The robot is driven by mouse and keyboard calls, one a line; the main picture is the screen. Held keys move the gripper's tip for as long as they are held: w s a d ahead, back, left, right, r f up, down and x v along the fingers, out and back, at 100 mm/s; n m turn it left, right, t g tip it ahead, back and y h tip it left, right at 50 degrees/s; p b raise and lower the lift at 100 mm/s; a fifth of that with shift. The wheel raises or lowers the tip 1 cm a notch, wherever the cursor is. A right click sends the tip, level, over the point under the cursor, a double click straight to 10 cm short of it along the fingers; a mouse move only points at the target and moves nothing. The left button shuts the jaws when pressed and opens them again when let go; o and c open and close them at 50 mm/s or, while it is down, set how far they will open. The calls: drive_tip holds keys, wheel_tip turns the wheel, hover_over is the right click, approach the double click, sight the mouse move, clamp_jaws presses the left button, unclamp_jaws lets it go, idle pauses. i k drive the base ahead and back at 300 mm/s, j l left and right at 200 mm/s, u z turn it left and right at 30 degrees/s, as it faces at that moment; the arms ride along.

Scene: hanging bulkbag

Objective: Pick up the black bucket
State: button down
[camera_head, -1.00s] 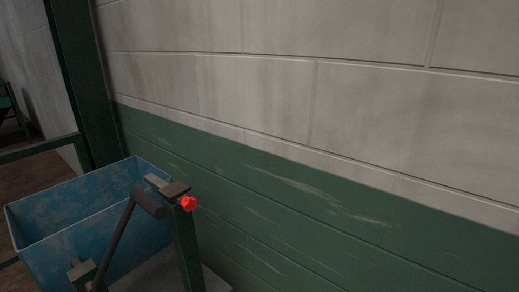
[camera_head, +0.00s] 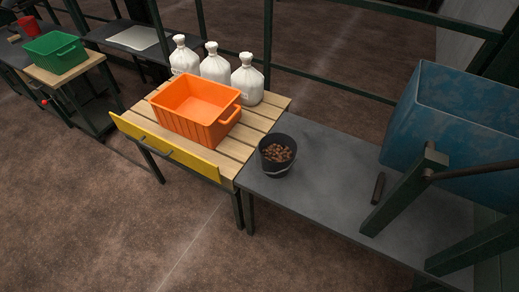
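The black bucket (camera_head: 277,163) stands upright on a dark grey table (camera_head: 330,190), near that table's left end. It holds several brown lumps, and a thin handle lies across its front. My gripper is not in view, and no part of my arm can be made out.
A blue bin (camera_head: 440,125) and green posts (camera_head: 405,190) stand to the right. The brown floor (camera_head: 200,245) in front is clear.

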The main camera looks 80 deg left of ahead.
sight(278, 151)
drive_tip(key=j+u, duration=0.1)
drive_tip(key=u, duration=0.65)
drive_tip(key=j+u, duration=0.15)
drive_tip(key=u, duration=0.25)
drive_tip(key=j+u, duration=0.1)
drive_tip(key=u, duration=0.25)
